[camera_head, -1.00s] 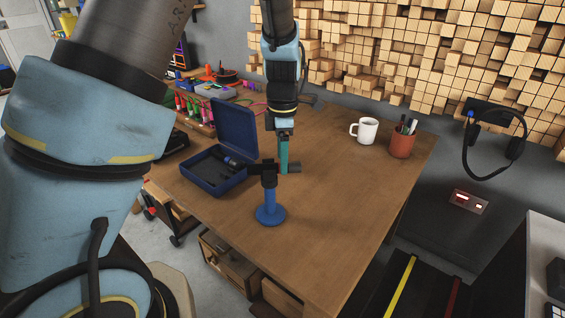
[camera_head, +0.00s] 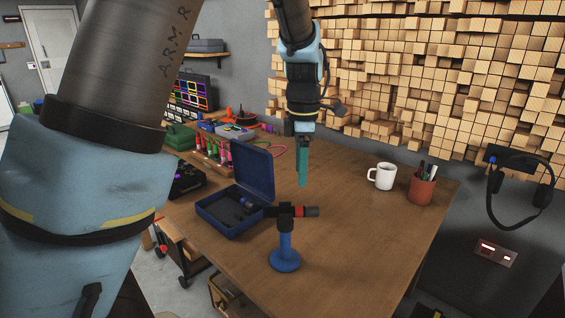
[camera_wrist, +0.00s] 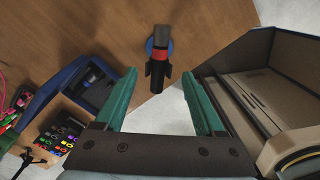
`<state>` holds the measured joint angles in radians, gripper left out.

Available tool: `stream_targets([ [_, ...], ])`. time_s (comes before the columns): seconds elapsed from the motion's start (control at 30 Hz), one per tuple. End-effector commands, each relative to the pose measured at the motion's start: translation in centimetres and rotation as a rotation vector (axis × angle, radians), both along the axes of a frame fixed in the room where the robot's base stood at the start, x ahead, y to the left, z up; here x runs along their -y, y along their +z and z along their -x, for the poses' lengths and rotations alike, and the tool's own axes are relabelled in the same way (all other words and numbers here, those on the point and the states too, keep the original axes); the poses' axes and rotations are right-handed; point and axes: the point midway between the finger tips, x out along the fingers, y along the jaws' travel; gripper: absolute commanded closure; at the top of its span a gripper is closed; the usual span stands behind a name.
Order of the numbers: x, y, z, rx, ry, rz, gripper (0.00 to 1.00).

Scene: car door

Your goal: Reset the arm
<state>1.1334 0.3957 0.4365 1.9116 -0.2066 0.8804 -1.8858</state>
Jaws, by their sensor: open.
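My arm reaches over the wooden table from the back in the head view. My gripper (camera_head: 303,184) points down with teal fingers, above the table and behind the blue stand. In the wrist view the two teal fingers (camera_wrist: 163,98) are wide apart with nothing between them. The blue stand (camera_head: 285,246) stands upright on the table and bears a black holder.
An open blue case (camera_head: 230,224) with dark parts inside is left of the stand. A white mug (camera_head: 382,176) and a red-brown pen cup (camera_head: 421,189) stand at the right. Tools and cables crowd the table's back left. The table's front right is clear.

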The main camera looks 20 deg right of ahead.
Motion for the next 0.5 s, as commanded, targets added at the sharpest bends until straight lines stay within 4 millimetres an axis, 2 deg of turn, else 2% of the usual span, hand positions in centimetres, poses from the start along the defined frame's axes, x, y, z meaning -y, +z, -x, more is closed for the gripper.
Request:
stream_targets([
  [0.17,-0.7,-0.1,-0.3,-0.001,-0.015,0.002,0.28],
  [0.27,-3.0,-0.4,-1.0,-0.002,-0.084,0.009,0.28],
  [0.37,-7.0,-0.8,-1.8,0.003,-0.217,0.021,0.28],
  [0.5,-13.3,-1.5,-2.1,0.026,-0.462,0.032,0.28],
])
